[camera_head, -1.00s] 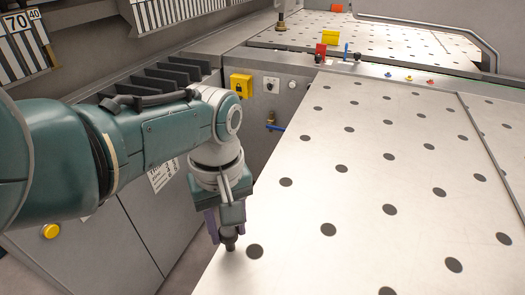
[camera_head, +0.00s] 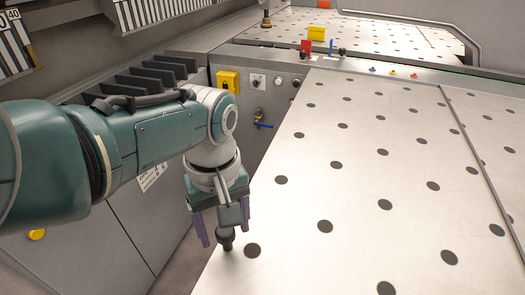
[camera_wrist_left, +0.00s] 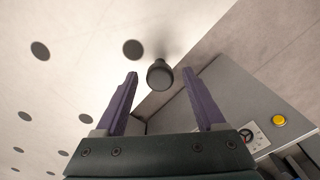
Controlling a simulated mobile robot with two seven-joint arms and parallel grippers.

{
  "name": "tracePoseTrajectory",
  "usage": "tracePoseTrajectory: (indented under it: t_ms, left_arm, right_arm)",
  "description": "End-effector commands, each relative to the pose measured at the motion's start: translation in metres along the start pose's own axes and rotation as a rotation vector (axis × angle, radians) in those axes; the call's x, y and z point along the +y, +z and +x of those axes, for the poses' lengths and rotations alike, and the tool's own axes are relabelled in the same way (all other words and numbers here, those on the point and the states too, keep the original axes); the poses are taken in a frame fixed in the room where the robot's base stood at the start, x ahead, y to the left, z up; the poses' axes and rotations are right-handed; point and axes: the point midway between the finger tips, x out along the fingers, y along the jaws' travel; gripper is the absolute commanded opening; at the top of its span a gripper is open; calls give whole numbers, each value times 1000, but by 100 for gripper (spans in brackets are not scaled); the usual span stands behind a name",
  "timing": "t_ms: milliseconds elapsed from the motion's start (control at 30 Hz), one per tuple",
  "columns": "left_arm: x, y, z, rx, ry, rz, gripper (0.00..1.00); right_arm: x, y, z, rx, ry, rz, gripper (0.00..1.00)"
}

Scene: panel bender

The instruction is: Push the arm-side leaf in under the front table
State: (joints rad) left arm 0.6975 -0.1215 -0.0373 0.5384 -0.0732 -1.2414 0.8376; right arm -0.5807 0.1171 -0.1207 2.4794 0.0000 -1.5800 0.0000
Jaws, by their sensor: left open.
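The arm-side leaf (camera_head: 300,205) is a pale panel with dark round spots, running along the near left side of the front table (camera_head: 490,125). A thin dark seam separates the two. A dark knob (camera_head: 225,240) stands near the leaf's left edge; it also shows in the left wrist view (camera_wrist_left: 160,74). My left gripper (camera_head: 224,230) is open, its purple fingers spread on either side of the knob. In the left wrist view (camera_wrist_left: 160,78) the knob lies in line with the gap, around the fingertips. I cannot tell whether a finger touches it. My right gripper is not in view.
A grey cabinet front with a yellow lock box (camera_head: 228,81) and a blue-handled valve (camera_head: 262,124) stands behind the leaf. A rear table (camera_head: 375,30) with a bent rail lies beyond. The leaf's top is otherwise clear.

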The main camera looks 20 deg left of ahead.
Motion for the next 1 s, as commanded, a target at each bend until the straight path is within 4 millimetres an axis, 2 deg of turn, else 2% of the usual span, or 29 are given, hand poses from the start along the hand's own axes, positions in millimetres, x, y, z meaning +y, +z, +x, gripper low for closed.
tracePoseTrajectory:
  t_ms: [267, 367, 533, 700, 833, 1000]
  left_arm:
    - [0, 0, -6, 0, 0, 0, 72]
    - [0, 0, -21, 0, 1, 0, 72]
    - [0, 0, -58, 1, 2, -1, 72]
    - [0, 0, -85, 1, 1, 0, 72]
    - [0, 0, -96, 0, 1, 1, 72]
    - [0, 0, -100, 0, 0, 1, 72]
  right_arm:
    - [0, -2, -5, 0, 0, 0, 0]
    - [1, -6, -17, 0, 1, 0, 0]
    - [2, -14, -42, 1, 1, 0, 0]
    - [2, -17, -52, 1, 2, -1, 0]
    - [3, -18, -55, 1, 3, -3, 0]
    - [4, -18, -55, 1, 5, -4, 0]
